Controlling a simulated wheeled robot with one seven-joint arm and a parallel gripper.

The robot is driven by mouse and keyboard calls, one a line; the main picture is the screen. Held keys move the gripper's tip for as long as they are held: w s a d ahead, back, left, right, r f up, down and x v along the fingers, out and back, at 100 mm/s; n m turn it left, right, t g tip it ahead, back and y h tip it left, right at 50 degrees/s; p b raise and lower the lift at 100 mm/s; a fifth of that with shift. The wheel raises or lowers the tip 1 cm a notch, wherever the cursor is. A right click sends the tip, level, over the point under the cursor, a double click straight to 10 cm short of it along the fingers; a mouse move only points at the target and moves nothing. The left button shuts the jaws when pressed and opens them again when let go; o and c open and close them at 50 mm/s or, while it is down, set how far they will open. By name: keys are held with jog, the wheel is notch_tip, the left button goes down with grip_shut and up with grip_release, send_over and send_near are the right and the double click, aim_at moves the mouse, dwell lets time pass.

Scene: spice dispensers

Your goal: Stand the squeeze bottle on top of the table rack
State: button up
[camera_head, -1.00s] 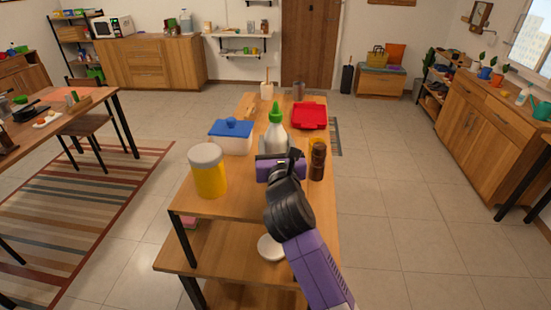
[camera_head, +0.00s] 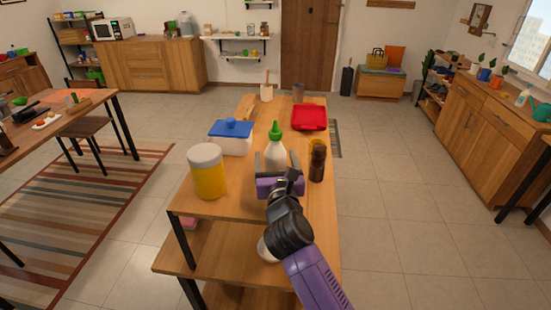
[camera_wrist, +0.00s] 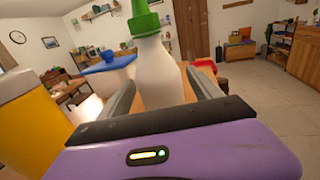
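The white squeeze bottle (camera_head: 275,156) with a green cap stands upright on the top board of the table rack (camera_head: 225,207), a wooden two-level unit with black legs. Its base is hidden behind my gripper (camera_head: 277,165). My gripper is open, one finger on each side of the bottle, with a gap showing beside it in the head view. In the wrist view, the bottle (camera_wrist: 160,72) rises between the two spread fingers (camera_wrist: 160,92).
A yellow jar with a white lid (camera_head: 207,171) stands left. A brown grinder (camera_head: 317,162) stands close to the right finger. A white box with blue lid (camera_head: 231,138) and a red tray (camera_head: 309,117) are behind. A pale round thing (camera_head: 266,249) lies on the lower shelf.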

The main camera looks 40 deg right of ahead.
jog(key=shift+r, duration=0.15)
jog(key=b+v, duration=0.2)
jog(key=v, duration=1)
jog(key=shift+r, duration=0.1)
jog(key=s+a+f+n+t+y, duration=0.1)
jog(key=s+a+n+t, duration=0.15)
jog(key=s+n, duration=0.65)
jog(key=s+a+f+n+t+y, duration=0.15)
jog(key=s+a+n, duration=0.25)
jog(key=s+n, duration=0.5)
jog(key=s+a+f+n+g+y, duration=0.1)
jog(key=s+a+f+n+y, duration=0.2)
jog(key=n, duration=1)
jog(key=s+a+f+n+g+y, duration=0.2)
jog(key=s+a+f+n+y, duration=0.2)
jog(key=s+n, duration=0.5)
jog(key=a+n+y, duration=0.2)
jog(key=a+n, duration=0.1)
jog(key=shift+s+f+n, duration=0.3)
jog(key=shift+s+n, duration=0.05)
jog(key=shift+n, duration=0.05)
